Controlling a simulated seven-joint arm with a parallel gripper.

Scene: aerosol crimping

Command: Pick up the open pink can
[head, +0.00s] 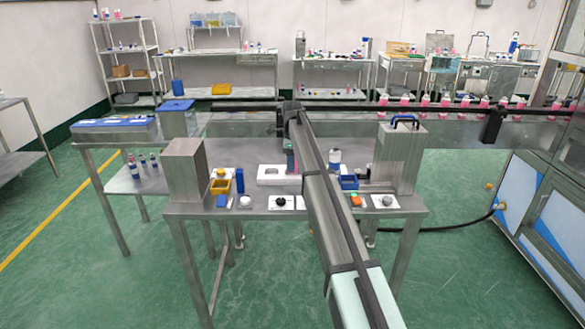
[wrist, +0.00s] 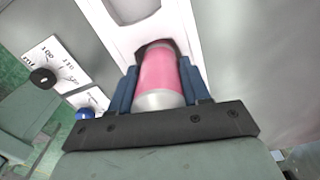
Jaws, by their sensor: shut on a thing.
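The pink can (wrist: 158,72) has a silver-grey end and sits between the two blue fingers of my gripper (wrist: 159,66) in the wrist view. The fingers press on it from both sides, so my gripper is shut on it. The can's far end lies against or over an opening in a white holder (wrist: 113,18); I cannot tell whether it touches it. In the head view the white holder (head: 268,181) lies on the steel bench, and my arm hides most of the can and gripper.
A steel box (head: 187,170) stands left and another with a blue handle (head: 399,160) right. Pink cans (head: 425,101) line the conveyor behind. A dial plate (head: 281,202) is at the front.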

